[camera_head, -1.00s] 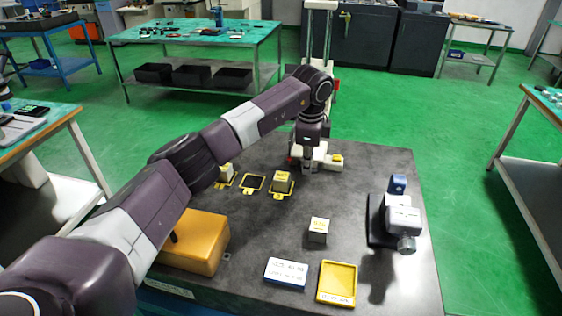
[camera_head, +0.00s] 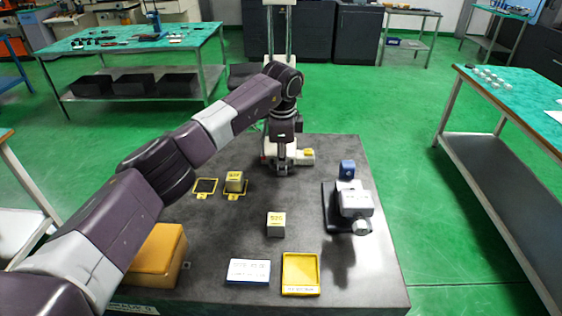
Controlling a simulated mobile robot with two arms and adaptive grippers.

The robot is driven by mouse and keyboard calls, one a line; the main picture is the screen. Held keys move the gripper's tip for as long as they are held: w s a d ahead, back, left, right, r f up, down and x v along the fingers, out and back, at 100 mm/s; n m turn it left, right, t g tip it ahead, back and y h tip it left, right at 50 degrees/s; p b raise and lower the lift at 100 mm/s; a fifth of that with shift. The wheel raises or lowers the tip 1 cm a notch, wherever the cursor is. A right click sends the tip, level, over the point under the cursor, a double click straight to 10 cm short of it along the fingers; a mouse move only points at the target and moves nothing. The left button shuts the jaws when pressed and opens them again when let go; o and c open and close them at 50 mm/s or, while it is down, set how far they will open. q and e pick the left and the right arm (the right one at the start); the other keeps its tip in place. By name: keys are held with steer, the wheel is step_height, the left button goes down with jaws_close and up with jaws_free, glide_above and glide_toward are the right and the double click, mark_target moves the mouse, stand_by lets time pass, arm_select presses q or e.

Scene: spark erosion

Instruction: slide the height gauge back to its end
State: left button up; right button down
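The height gauge stands at the back of the dark surface plate (camera_head: 330,262). Its white base (camera_head: 300,157) has a yellow label on the right, and its tall pale column (camera_head: 279,35) rises behind my arm. My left gripper (camera_head: 282,165) points down in front of the gauge, at its base, and appears to touch it. The fingers are small and dark here, so I cannot tell whether they are closed on it. My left wrist hides the middle of the gauge. My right gripper is out of view.
A grey block (camera_head: 276,228) with a yellow top stands mid-plate. A yellow-topped block (camera_head: 235,182) sits beside an empty slot (camera_head: 205,186). A yellow tray (camera_head: 301,272), a blue-white box (camera_head: 248,271) and an orange case (camera_head: 158,256) lie in front. A grey-white device (camera_head: 354,203) stands right.

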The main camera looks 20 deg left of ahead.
arm_select(q)
steer(key=shift+a+r, duration=0.15)
steer(key=shift+r, duration=0.05)
step_height(320, 180, up, 11)
steer(key=s, duration=0.2)
steer(key=shift+d+r, duration=0.2)
steer(key=shift+d, duration=0.15)
steer(key=shift+f, duration=0.1)
